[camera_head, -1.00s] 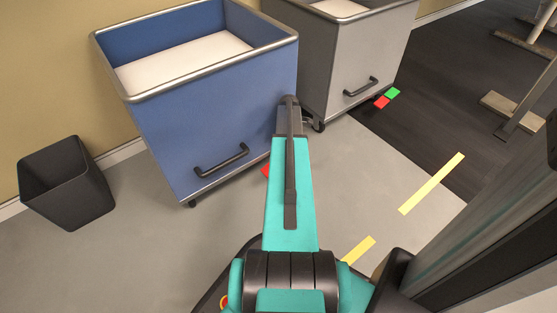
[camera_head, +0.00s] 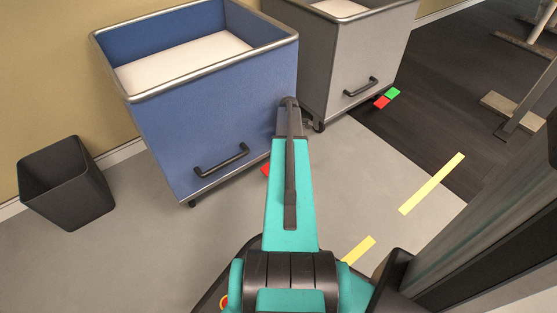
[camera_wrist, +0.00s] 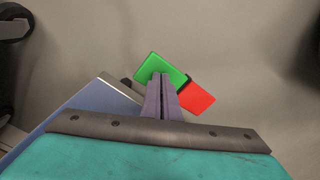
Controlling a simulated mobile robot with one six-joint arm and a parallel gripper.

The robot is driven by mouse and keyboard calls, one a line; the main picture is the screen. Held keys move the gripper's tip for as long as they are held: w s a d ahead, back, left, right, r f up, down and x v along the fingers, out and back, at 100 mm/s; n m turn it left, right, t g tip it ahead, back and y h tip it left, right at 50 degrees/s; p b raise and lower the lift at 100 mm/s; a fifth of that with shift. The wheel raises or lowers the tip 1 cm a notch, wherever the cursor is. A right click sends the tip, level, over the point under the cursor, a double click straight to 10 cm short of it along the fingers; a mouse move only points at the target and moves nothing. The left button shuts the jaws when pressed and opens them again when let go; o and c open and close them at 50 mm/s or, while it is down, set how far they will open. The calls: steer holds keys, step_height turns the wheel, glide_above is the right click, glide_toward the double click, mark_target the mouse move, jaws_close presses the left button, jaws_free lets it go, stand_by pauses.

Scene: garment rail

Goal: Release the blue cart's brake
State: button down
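The blue cart (camera_head: 215,125) stands left of my arm in the head view, and its side panel (camera_wrist: 95,105) shows at lower left in the wrist view. In the wrist view its brake pedal has a green half (camera_wrist: 150,68) and a red half (camera_wrist: 197,98). A bit of the red half (camera_head: 265,170) shows beside my arm in the head view. My gripper (camera_wrist: 161,78) is shut, with its fingertips overlapping the lower edge of the green half in the picture. I cannot tell whether they touch it. My arm hides the green half in the head view.
A grey cart (camera_head: 350,65) stands close on the right, with its own red (camera_head: 382,103) and green (camera_head: 393,93) pedal. A black bin (camera_head: 65,185) is at left. Yellow floor strips (camera_head: 432,183) lie at right, near a grey post. The floor before the blue cart is clear.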

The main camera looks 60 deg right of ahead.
steer(key=shift+f, duration=0.6)
stand_by(0.6)
steer(key=shift+r, duration=0.1)
steer(key=shift+r+p, duration=2.75)
steer(key=shift+r, duration=0.7)
steer(key=shift+s, duration=0.1)
